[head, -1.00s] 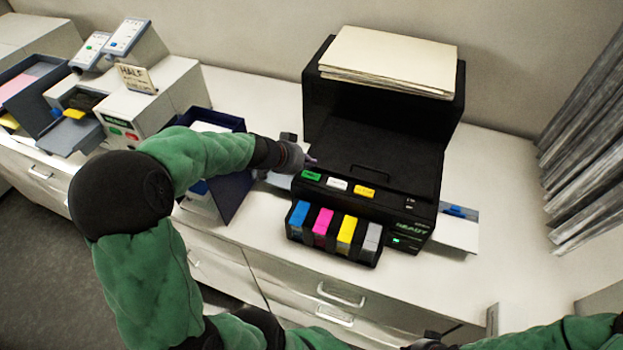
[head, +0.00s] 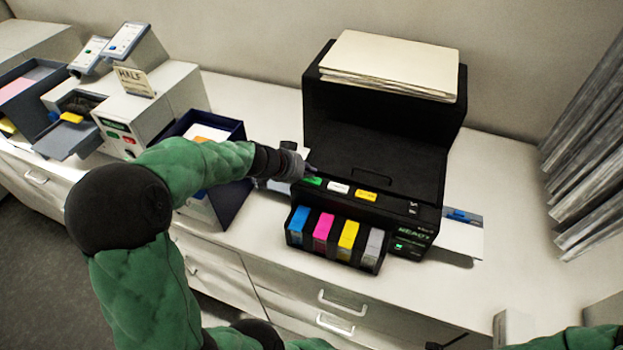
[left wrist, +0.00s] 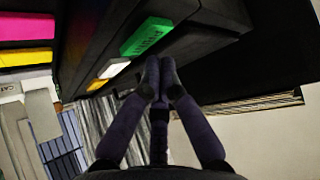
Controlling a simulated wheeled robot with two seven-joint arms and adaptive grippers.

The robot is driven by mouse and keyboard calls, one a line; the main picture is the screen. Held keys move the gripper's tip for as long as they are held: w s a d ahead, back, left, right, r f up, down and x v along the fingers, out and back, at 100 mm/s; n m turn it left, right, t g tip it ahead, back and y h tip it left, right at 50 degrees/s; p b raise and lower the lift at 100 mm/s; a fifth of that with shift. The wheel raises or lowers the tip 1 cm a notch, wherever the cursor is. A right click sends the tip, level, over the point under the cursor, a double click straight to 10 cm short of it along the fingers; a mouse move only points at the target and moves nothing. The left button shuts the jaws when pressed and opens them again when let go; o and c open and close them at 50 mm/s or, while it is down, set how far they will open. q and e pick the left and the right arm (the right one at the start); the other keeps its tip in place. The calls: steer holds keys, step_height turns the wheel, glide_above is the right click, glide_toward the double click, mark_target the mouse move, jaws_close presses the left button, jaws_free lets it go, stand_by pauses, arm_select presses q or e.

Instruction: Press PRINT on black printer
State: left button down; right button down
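The black printer (head: 340,215) stands on the white counter. Its green PRINT button (head: 312,181) is at the left of a row with a white and a yellow button. My left gripper (head: 309,168) is at the button's back edge in the head view. In the left wrist view the gripper (left wrist: 158,75) has its fingertips together and nothing between them, just below the green button (left wrist: 147,37). I cannot tell whether they touch it. A small green-lit display, apparently reading READY, shows at the printer's front right. Of my right arm only a bit shows at the bottom edge; its gripper is not clear.
Ink cartridges (head: 348,235) in several colours stick out at the printer's front. Papers (head: 390,60) lie on its raised back. A navy box (head: 232,195) and a grey-white machine (head: 150,105) stand to the left. Grey curtain-like folds (head: 590,150) hang at the right.

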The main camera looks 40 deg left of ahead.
arm_select(q)
steer(key=shift+f, duration=0.1)
stand_by(0.8)
steer(key=shift+f+b, duration=0.35)
steer(key=shift+b, duration=0.45)
